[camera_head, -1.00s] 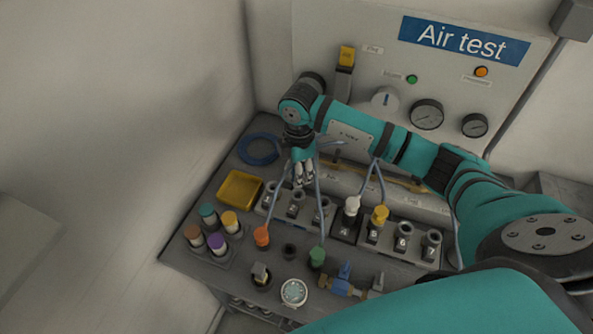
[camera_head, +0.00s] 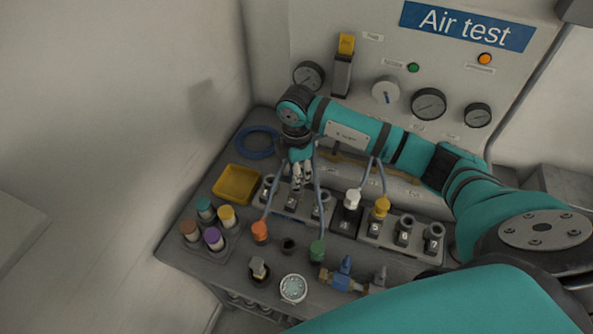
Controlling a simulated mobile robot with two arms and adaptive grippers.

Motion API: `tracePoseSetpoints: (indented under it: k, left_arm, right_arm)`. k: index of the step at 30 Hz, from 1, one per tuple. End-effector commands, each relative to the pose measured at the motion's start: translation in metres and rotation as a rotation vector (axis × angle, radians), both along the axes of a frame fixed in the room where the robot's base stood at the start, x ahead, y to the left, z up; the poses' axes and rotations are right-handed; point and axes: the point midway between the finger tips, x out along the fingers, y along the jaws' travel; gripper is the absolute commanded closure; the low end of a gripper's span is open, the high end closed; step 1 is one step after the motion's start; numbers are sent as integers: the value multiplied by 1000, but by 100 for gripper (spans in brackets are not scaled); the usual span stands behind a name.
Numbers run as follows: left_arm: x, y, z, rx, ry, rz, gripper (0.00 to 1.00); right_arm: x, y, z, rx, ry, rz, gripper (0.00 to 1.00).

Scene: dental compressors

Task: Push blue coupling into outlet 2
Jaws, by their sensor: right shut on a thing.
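My right gripper (camera_head: 302,180) points down just above the row of numbered outlets, at outlet 2 (camera_head: 291,202). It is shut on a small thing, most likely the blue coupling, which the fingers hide. I cannot tell whether the coupling touches the outlet. Outlet 1 (camera_head: 266,190) is to the left and outlet 3 (camera_head: 321,200) to the right, partly behind a hose. My left gripper is not in view.
A white coupling (camera_head: 352,199) sits at outlet 4 and a yellow one (camera_head: 381,207) at outlet 5. Orange (camera_head: 260,231) and green (camera_head: 317,249) couplings with hoses stand in front. A yellow tray (camera_head: 237,185) and a blue hose coil (camera_head: 259,142) lie left.

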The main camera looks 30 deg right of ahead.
Motion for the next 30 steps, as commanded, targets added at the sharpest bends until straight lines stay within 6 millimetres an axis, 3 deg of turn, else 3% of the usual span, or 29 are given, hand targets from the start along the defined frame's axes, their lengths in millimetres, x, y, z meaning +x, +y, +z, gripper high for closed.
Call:
tracePoseSetpoints:
  k: [22,23,28,30]
  left_arm:
    - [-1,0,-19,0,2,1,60]
    - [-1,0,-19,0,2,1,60]
    - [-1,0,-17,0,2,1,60]
    - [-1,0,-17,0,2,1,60]
  right_arm:
    - [0,0,-28,0,0,0,100]
    - [0,0,-27,0,0,0,69]
    - [0,0,-26,0,0,0,47]
    - [0,0,-26,0,0,0,43]
